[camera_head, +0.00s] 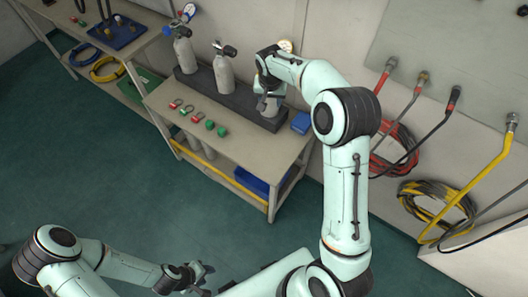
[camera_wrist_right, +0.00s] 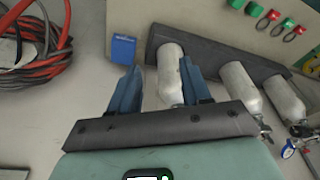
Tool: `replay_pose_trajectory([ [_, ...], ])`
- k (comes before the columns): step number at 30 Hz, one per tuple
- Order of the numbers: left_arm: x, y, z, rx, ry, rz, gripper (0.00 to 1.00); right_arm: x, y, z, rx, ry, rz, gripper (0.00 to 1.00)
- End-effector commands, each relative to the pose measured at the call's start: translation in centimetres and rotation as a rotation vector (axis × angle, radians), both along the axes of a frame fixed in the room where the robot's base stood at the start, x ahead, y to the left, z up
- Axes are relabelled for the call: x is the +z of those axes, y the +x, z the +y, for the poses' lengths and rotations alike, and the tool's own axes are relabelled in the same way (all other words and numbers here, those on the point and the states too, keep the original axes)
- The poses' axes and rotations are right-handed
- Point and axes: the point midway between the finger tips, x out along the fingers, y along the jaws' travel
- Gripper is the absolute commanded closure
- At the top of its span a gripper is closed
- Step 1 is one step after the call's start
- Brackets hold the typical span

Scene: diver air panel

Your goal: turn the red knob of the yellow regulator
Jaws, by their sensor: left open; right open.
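My right gripper (camera_head: 266,88) is at the third grey cylinder (camera_head: 270,104), the rightmost in the rack on the bench. In the right wrist view my right gripper (camera_wrist_right: 158,76) is open, with blue fingers apart and a cylinder (camera_wrist_right: 170,72) showing between and beyond them. I cannot tell whether they touch. A small round gauge with a yellowish rim (camera_head: 286,46) shows just behind my right arm, possibly part of the yellow regulator. The regulator's body and red knob are hidden or too small to tell. My left gripper (camera_head: 200,278) is open and empty low over the floor.
The dark rack (camera_head: 244,101) also holds two other cylinders, the left one with a blue regulator (camera_head: 180,18). A blue box (camera_head: 301,123) lies right of the rack. Red and green fittings (camera_head: 197,119) lie in front. Hoses (camera_head: 395,150) hang on the right wall.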

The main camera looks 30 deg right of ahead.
Motion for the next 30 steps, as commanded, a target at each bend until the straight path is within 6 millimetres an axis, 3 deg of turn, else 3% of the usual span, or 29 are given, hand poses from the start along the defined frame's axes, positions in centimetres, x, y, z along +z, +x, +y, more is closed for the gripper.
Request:
replay_pose_trajectory([
  [18, -0.1, -0.1, 0.0, 0.000, 0.000, 0.001, 0.57, -11.1, -3.4, 4.4, 0.141, 0.114, 0.060, 0.52],
  [24, -0.1, -0.1, 0.0, 0.000, 0.000, 0.001, 0.57, -14.1, -4.9, 5.7, 0.172, 0.149, 0.072, 0.52],
  [30, -0.2, -0.1, 0.0, 0.001, 0.001, 0.002, 0.57, -15.8, -5.9, 6.6, 0.190, 0.172, 0.078, 0.52],
])
